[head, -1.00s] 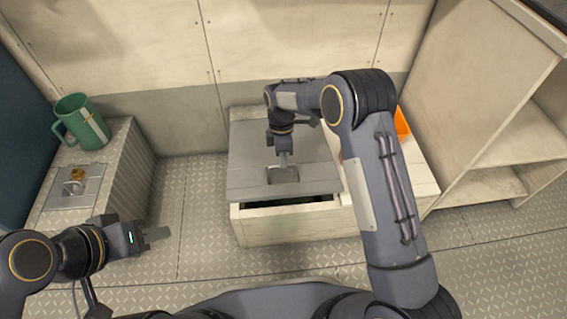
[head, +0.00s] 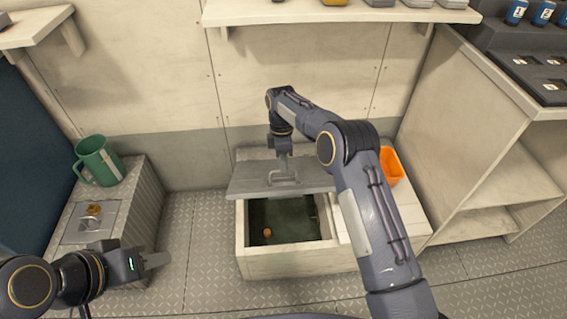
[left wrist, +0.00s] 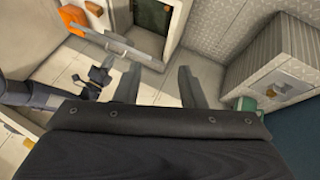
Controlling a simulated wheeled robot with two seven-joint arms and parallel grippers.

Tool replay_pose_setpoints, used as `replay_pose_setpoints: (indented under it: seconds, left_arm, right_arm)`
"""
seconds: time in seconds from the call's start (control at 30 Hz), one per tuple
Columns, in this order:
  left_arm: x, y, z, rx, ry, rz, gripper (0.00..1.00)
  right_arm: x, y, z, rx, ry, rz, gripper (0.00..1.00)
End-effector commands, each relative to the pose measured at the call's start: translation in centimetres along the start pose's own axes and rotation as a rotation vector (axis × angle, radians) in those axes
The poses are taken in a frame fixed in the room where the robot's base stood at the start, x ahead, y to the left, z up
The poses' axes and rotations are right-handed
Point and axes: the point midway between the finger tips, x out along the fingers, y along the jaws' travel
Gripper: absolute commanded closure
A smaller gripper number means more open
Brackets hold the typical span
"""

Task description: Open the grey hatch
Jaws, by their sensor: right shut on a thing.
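The grey hatch (head: 250,180) is a flat panel with a bar handle (head: 284,180), tilted up over a pale box (head: 290,262). Its front edge is raised, and the dark green inside of the box (head: 285,222) shows below it. My right gripper (head: 283,168) is shut on the handle from above; the arm covers the hatch's right part. In the left wrist view the hatch shows nearly edge-on (left wrist: 112,44) beside the open box. My left gripper (head: 158,260) is empty, off to the left of the box; its fingers are apart in the left wrist view (left wrist: 157,88).
A small round orange-brown thing (head: 267,232) lies inside the box. An orange container (head: 390,166) stands on the box top at right. A green mug (head: 100,160) stands on the left bench (head: 140,200). Shelving (head: 480,150) is at right. Metal floor between is clear.

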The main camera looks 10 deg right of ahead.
Motion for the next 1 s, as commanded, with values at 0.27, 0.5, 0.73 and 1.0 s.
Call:
replay_pose_setpoints:
  seconds: [0.27,0.5,0.73,1.0]
  left_arm:
    - [0.2,-0.1,0.1,0.0,0.0,0.0,0.68]
    - [0.8,0.1,-0.5,-0.075,-0.087,0.014,0.99]
    - [3.0,0.9,-2.5,-0.308,-0.332,0.064,1.0]
    - [7.5,1.6,-5.1,-0.624,-0.637,0.145,1.0]
  right_arm:
    - [0.6,1.2,0.5,0.009,-0.004,0.041,1.0]
    - [0.6,1.2,0.5,0.009,-0.004,0.041,1.0]
    - [0.6,1.2,0.5,0.009,-0.004,0.041,1.0]
    - [0.6,1.2,0.5,0.01,-0.004,0.041,1.0]
